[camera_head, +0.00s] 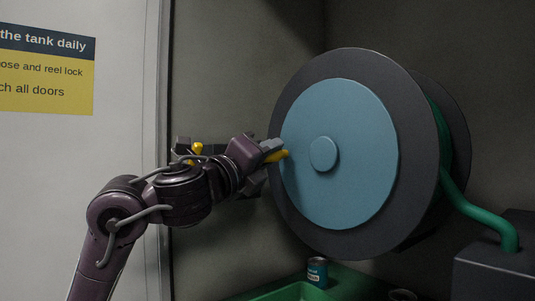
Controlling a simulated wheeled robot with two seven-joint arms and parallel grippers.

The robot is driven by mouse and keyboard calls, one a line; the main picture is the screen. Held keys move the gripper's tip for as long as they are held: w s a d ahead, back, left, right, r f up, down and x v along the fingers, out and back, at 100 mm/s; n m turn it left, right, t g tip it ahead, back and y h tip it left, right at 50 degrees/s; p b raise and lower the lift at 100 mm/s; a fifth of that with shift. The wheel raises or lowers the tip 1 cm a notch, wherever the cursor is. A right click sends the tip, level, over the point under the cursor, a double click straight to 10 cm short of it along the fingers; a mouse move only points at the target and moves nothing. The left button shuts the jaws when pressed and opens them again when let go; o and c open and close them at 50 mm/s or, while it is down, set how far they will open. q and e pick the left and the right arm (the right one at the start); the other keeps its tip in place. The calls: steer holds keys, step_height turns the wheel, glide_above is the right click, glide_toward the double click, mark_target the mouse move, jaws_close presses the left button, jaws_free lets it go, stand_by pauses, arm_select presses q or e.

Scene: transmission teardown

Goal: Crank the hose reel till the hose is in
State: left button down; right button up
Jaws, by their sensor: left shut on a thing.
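The hose reel (345,190) is mounted at the right, with dark grey flanges and a blue disc with a round hub on its face. The green hose (452,190) shows behind the front flange and runs down to the right into a dark box. My left gripper (270,150) is at the left part of the blue disc, shut on a yellow crank handle (277,156). The fingers partly hide the handle. My right gripper is not in view.
The dark box (495,270) stands at the lower right. A small blue can (317,270) stands on a green surface (345,285) below the reel. A pale door or panel with a yellow sign (45,70) is at the left. Grey wall lies behind.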

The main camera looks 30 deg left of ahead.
arm_select(q)
steer(key=shift+w+f, duration=0.1)
steer(key=shift+f, duration=0.15)
steer(key=c, duration=1.3)
jaws_free()
steer(key=shift+o, duration=1.1)
steer(key=shift+a+r, duration=0.1)
steer(key=shift+r, duration=0.05)
steer(key=b+v, duration=0.3)
steer(key=v, duration=0.5)
